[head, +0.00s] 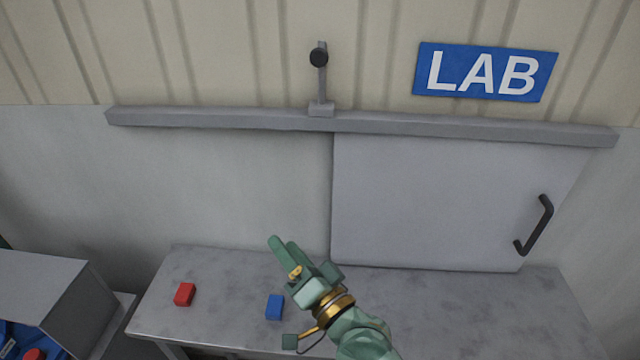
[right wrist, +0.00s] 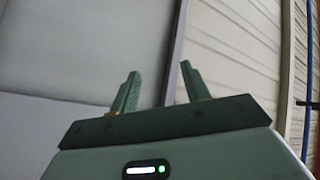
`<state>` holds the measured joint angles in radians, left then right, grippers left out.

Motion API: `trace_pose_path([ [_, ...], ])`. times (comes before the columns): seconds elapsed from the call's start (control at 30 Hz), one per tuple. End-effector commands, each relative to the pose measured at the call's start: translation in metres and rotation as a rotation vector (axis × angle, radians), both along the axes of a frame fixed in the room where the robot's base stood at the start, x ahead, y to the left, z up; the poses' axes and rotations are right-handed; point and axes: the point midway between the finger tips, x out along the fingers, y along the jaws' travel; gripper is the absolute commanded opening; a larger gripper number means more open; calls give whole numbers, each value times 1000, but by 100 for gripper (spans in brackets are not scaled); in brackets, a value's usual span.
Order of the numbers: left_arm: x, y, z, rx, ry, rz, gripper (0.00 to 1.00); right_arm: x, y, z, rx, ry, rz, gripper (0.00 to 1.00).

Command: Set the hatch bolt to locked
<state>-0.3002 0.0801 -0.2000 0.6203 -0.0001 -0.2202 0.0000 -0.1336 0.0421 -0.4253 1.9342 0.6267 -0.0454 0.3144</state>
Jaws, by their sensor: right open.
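The hatch bolt is a grey upright rod with a black knob (head: 319,58). It stands up above the grey rail, over a small bracket (head: 321,110). The grey hatch panel (head: 430,200) hangs below the rail on the right, with a black handle (head: 536,225) near its right edge. My right gripper (head: 283,242) is open and empty in front of the wall, well below the bolt. It also shows in the right wrist view (right wrist: 160,70), fingers apart with nothing between them. My left gripper is not in view.
A grey table (head: 440,310) stands below the hatch, with a red block (head: 185,294) and a blue block (head: 274,307) on it. A grey box (head: 50,290) is at lower left. A blue LAB sign (head: 485,72) hangs at upper right. The wall around the knob is clear.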

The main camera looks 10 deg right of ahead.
Motion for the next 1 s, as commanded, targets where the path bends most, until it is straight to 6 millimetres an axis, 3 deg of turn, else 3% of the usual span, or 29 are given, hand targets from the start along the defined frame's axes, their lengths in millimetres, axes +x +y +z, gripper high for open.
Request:
trace_pose_path([
  [0.03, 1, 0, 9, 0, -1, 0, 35, 6, 3, 65, 282, -74, 15, 47],
  [0.1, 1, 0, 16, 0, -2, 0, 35, 7, -7, 134, 716, -131, 52, 47],
  [0.2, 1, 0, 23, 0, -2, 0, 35, 8, -29, 191, 1258, -139, 115, 47],
  [0.23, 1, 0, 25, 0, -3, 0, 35, 9, -33, 200, 1395, -127, 133, 47],
  [0.3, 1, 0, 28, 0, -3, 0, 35, 12, -40, 211, 1663, -85, 159, 47],
  [0.4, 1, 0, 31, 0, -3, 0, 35, 16, -43, 214, 1918, -23, 175, 47],
  [0.5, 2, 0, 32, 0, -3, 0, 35, 19, -42, 213, 2040, 17, 175, 47],
  [0.73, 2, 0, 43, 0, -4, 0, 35, 44, -51, 225, 2066, 24, 172, 47],
  [1.0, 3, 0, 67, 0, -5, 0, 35, 105, -71, 253, 2059, 21, 171, 47],
])
